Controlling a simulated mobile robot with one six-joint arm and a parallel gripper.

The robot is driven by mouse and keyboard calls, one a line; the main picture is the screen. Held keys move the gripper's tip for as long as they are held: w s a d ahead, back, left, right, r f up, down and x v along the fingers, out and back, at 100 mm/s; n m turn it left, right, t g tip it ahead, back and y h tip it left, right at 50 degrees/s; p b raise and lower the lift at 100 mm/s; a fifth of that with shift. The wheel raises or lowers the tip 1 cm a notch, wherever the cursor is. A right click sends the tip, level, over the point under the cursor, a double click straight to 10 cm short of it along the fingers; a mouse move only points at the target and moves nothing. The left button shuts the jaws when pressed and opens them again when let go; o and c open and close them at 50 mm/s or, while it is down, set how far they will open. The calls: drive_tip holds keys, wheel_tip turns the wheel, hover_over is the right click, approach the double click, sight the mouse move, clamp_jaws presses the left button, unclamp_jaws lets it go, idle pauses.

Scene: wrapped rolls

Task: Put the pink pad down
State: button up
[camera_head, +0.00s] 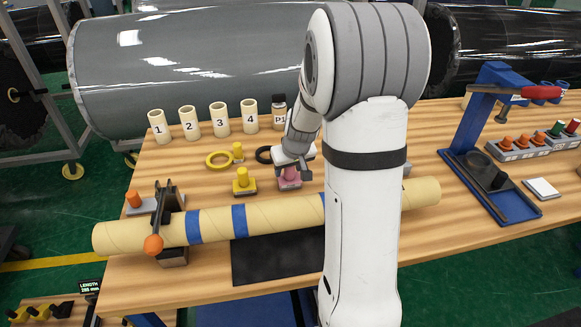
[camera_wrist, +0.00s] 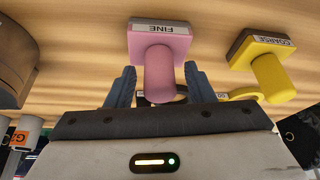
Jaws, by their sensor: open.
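The pink pad (camera_wrist: 157,40) has a block base labelled FINE and a round pink handle. In the wrist view its handle stands between the two fingers of my gripper (camera_wrist: 158,84), with a gap on each side. In the head view the pink pad (camera_head: 290,181) rests on the wooden table, partly hidden by my gripper (camera_head: 294,172) just above it. My gripper is open around the handle and does not appear to grip it.
A yellow pad (camera_head: 243,183) labelled COARSE stands just left of the pink pad. A long cardboard tube (camera_head: 270,219) with blue bands lies in front. Numbered cups (camera_head: 190,121), a yellow ring (camera_head: 219,160) and a black ring (camera_head: 263,155) are behind.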

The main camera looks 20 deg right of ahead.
drive_tip(key=v, duration=1.2)
drive_tip(key=shift+g, duration=0.4)
drive_tip(key=s+a, duration=0.2)
drive_tip(key=s+a+r, duration=0.1)
drive_tip(key=s+a, duration=0.1)
drive_tip(key=s, duration=0.1)
drive_tip(key=s+a, duration=0.2)
drive_tip(key=s, duration=0.1)
drive_tip(key=shift+s+a+r+b, duration=0.15)
drive_tip(key=shift+a+r+b, duration=0.1)
drive_tip(key=shift+a+b, duration=0.05)
drive_tip(key=s+a+f+g, duration=0.1)
drive_tip(key=s+a, duration=0.3)
drive_tip(key=s, duration=0.8)
drive_tip(key=shift+f, duration=0.25)
